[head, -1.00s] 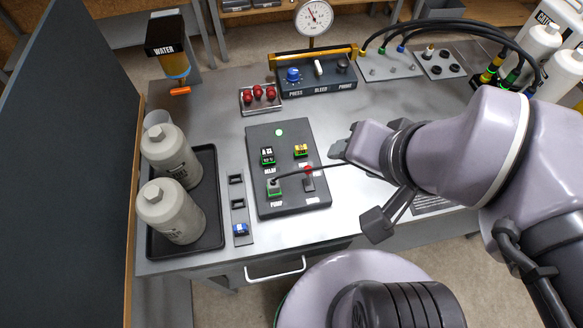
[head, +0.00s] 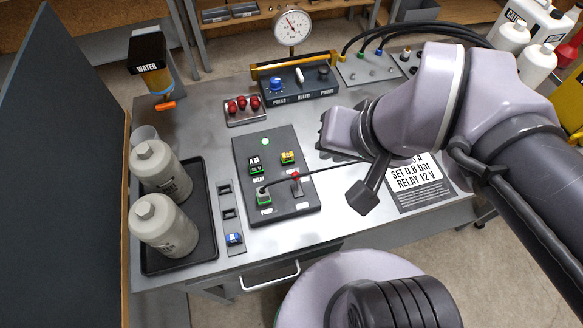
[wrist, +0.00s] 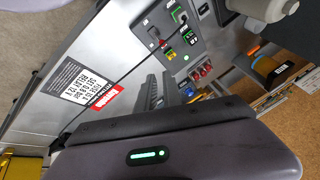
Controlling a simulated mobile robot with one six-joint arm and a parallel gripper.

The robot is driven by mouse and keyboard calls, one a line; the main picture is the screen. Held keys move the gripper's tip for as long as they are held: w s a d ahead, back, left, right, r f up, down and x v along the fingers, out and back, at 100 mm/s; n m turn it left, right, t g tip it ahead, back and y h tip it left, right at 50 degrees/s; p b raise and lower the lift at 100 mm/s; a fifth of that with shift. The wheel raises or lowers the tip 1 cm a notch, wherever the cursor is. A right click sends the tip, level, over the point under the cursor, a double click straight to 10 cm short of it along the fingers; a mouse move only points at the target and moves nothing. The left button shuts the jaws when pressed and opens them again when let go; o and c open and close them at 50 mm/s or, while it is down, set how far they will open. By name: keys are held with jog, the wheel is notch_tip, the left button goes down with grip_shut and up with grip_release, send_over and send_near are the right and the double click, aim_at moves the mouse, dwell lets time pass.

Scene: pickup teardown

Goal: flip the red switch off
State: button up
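The red switch (head: 296,178) is a small red-tipped lever on the right side of a black control panel (head: 282,221). It also shows in the wrist view (wrist: 153,32). A green round light (head: 266,142) glows at the panel's top. A black cable runs from the PUMP socket (head: 264,196) across the panel, past the switch, to the right. My gripper (head: 323,130) is above and right of the panel, apart from the switch. Its fingers also show in the wrist view (wrist: 155,92), but their gap is not clear. It seems to hold nothing.
Two white bottles stand in a black tray (head: 206,245) at left. A strip with a blue part (head: 234,239) lies beside the panel. Red knobs (head: 243,103) and a PRESS/BLEED box (head: 300,92) are behind. A printed sheet (head: 417,180) lies right, under my arm.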

aim_at(296, 183)
jog(key=w+a+n+g+p, duration=0.1)
jog(key=w, duration=0.1)
jog(key=w+a+n+g+p, duration=0.1)
jog(key=w+n+p, duration=0.1)
jog(key=w, duration=0.1)
jog(key=w+a+n+g+p, duration=0.1)
jog(key=w+n+p, duration=0.1)
jog(key=w, duration=0.1)
jog(key=shift+w+a+f, duration=0.1)
jog(key=shift+a+f, duration=0.1)
jog(key=shift+a, duration=0.15)
grip_shut()
jog(key=w+a+f+n+g+p, duration=0.2)
jog(key=w+a+f+n+p, duration=0.1)
jog(key=f, duration=0.4)
jog(key=shift+w+a+f+n+g+h+p, duration=0.35)
jog(key=shift+a+n+g+p, duration=0.15)
jog(key=shift+n, duration=0.6)
